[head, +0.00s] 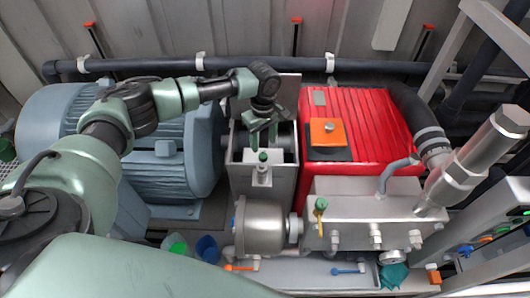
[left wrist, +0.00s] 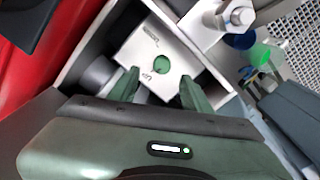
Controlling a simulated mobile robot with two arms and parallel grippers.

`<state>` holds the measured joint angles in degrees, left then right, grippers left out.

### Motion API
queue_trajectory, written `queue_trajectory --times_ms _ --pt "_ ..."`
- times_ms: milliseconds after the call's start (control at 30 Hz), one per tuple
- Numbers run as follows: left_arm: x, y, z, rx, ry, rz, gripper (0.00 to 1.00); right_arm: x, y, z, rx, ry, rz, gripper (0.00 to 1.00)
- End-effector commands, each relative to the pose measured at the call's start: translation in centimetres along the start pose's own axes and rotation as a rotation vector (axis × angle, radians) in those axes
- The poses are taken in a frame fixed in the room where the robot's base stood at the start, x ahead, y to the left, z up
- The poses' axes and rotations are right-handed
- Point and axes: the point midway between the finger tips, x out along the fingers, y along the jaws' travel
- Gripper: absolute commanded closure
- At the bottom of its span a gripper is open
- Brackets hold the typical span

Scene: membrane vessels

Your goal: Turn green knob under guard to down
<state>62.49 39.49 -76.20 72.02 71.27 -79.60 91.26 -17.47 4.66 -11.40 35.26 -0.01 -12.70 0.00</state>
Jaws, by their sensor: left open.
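A small green knob (head: 263,157) sits on a pale metal block (head: 258,177) inside an open grey metal box-like guard (head: 278,191). It also shows in the left wrist view as a green disc (left wrist: 160,64) on the lettered plate (left wrist: 140,47). My left gripper (head: 264,136) is open and points down into the guard, just above the knob. In the left wrist view my left gripper's fingers (left wrist: 159,80) stand apart, one toward each side of the knob, with no clear contact. The lettering is too small to read surely. My right gripper is not in view.
The guard's walls rise close around the gripper. A blue-grey motor (head: 165,150) stands to the left and a red ribbed housing (head: 372,125) to the right. Another green knob (head: 320,203) is on the steel manifold (head: 355,200) in front. A rounded steel vessel (head: 262,228) stands before the guard.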

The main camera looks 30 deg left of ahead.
Motion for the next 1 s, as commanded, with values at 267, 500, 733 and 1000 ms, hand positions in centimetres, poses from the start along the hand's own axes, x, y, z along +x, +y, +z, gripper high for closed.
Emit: queue_trajectory --times_ms 267,500,733,1000 --pt "4.4 0.0 0.1 0.002 0.000 -0.003 0.51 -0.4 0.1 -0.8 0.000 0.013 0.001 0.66" --pt "6.1 0.0 0.1 0.001 0.000 -0.001 0.51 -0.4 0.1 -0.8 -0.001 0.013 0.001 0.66" --pt "6.1 0.0 0.1 0.002 0.000 0.000 0.51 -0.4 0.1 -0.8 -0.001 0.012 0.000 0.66" --pt "6.1 0.0 0.0 0.002 0.000 0.000 1.00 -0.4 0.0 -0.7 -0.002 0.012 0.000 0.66"
